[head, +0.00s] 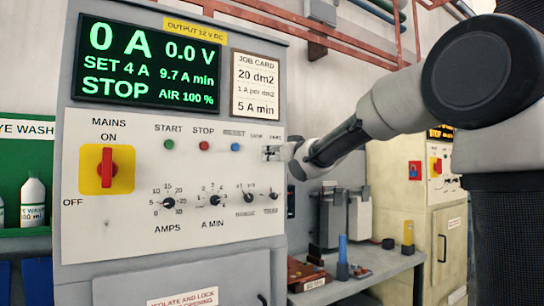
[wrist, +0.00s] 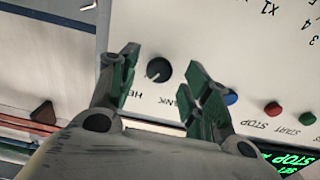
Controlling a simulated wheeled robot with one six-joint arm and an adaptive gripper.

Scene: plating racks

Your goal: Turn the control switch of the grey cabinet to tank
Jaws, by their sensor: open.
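The grey cabinet (head: 75,215) fills the left half of the head view. Its control switch, a small round black knob (wrist: 158,70), shows in the wrist view between my open fingers, with a gap on both sides. The picture there is upside down: a label reading TANK is below right of the knob, and one starting HE is below left. The knob's white mark points down-left, towards the HE label. My gripper (wrist: 164,78) is open and empty, close to the panel. In the head view my gripper (head: 283,153) hides most of the switch.
Blue, red and green push buttons (head: 235,147) (head: 204,146) (head: 169,145) sit left of the switch. Several dials (head: 215,200) are below. The red mains switch (head: 106,168) is upright at ON. The display (head: 150,63) reads STOP. A bench (head: 375,270) and cream cabinet (head: 385,170) stand right.

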